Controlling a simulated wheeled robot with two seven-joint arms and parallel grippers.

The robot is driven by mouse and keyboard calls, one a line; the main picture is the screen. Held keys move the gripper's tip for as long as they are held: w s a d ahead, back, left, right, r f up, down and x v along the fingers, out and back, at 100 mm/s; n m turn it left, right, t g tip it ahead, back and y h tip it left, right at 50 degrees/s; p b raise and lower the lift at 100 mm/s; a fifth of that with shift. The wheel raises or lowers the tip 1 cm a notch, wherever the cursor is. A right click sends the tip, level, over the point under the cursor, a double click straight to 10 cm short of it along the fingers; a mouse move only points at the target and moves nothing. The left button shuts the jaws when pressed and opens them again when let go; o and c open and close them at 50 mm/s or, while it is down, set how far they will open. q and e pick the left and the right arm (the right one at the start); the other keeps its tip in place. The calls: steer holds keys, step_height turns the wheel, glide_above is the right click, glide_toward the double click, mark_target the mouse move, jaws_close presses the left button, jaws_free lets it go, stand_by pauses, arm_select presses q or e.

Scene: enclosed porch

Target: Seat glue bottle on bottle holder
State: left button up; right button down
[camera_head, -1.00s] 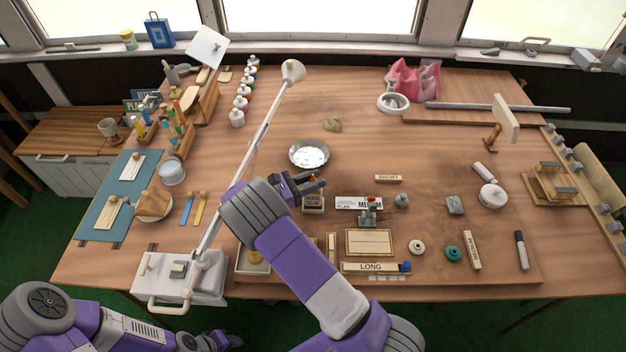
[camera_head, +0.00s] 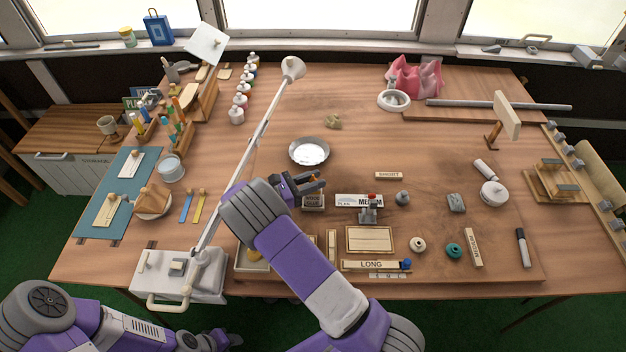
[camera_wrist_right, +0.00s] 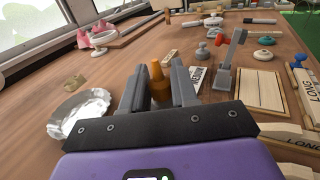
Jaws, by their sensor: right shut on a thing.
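My right gripper (camera_head: 312,184) is shut on the glue bottle, low over the middle of the workbench. In the right wrist view the bottle (camera_wrist_right: 158,84) shows as an orange-brown tapered nozzle between the two grey fingers; its lower body is hidden. In the head view only a small orange bit shows at the fingers. A small box with a dark glue label (camera_head: 313,201), apparently the bottle holder, stands directly below the fingertips. Whether the bottle touches it is hidden. My left arm is low at the left; its dark gripper (camera_head: 215,342) is partly seen below the bench edge.
A silver dish (camera_head: 309,152) lies just behind my right gripper. A grey clamp-like tool with a red knob (camera_head: 369,210) stands close to its right. A white lamp arm (camera_head: 245,160) rises at the left. The bench centre behind is mostly clear.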

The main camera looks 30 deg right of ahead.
steer(key=shift+f, duration=0.45)
steer(key=shift+c, duration=0.8)
jaws_free()
steer(key=shift+a, duration=0.1)
steer(key=shift+w+a+r+p, duration=0.15)
steer(key=shift+a+r, duration=0.2)
steer(key=shift+a, duration=0.45)
steer(key=shift+s+a+r+p, duration=0.1)
steer(key=shift+a+r+p, duration=0.15)
steer(key=shift+a, duration=0.6)
steer(key=shift+w+a+r+p, duration=0.1)
steer(key=shift+a+r, duration=0.3)
steer(key=shift+a, duration=0.4)
step_height(320, 180, up, 10)
steer(key=p, duration=0.2)
